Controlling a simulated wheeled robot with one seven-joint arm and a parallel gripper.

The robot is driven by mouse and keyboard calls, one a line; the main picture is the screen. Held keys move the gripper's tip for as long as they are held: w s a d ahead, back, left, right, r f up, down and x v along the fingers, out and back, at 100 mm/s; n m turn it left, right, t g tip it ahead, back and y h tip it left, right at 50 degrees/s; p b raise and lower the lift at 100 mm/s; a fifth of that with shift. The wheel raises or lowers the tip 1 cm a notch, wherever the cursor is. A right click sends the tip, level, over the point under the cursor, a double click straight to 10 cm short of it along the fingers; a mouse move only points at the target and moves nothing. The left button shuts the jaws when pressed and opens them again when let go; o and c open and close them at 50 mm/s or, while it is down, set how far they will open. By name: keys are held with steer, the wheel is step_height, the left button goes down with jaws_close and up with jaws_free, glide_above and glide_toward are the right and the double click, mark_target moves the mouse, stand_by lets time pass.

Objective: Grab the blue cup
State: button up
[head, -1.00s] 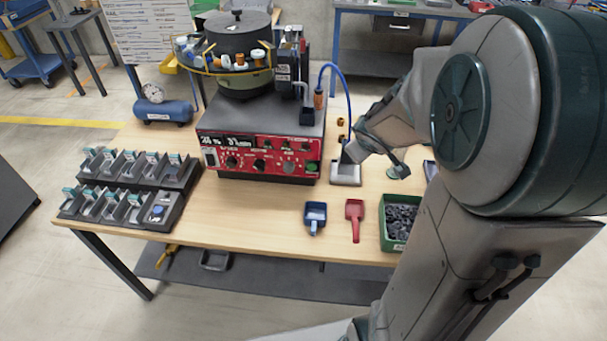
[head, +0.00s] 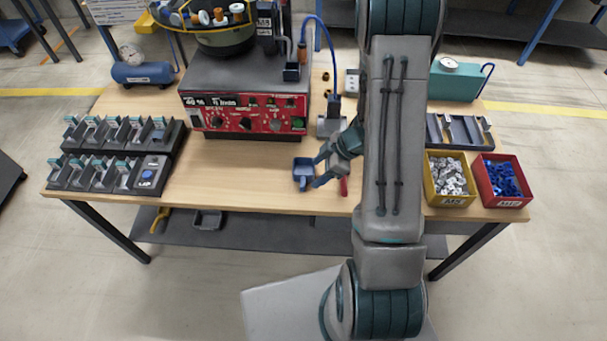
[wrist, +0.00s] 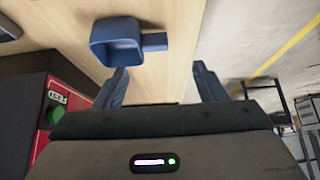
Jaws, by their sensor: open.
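The blue cup (head: 304,170) is a small square scoop with a short handle, lying on the wooden table in front of the red control box. In the wrist view the blue cup (wrist: 117,42) lies beyond the fingertips, toward the upper left, its handle pointing right. My gripper (head: 318,172) is just to the right of the cup in the head view, fingers reaching toward it. In the wrist view my gripper (wrist: 160,72) has its two fingers spread apart with nothing between them. I cannot tell the exact gap to the cup.
A red scoop (head: 344,187) is partly hidden behind my arm. A yellow bin (head: 452,199) and a red bin (head: 503,200) stand at the right. The red control box (head: 250,118) stands behind the cup. Black fixtures (head: 115,173) fill the left; bare table lies between.

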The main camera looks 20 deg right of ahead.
mark_target(303, 181)
steer(key=x, duration=0.3)
steer(key=shift+w+a+f, duration=0.1)
steer(key=shift+a+f, duration=0.1)
steer(key=shift+f, duration=0.05)
steer(key=shift+w+x, duration=0.2)
steer(key=shift+x, duration=1.15)
steer(key=shift+w+x, duration=0.15)
steer(key=shift+x, duration=1.15)
steer(key=shift+d, duration=0.2)
steer(key=c, duration=1.2)
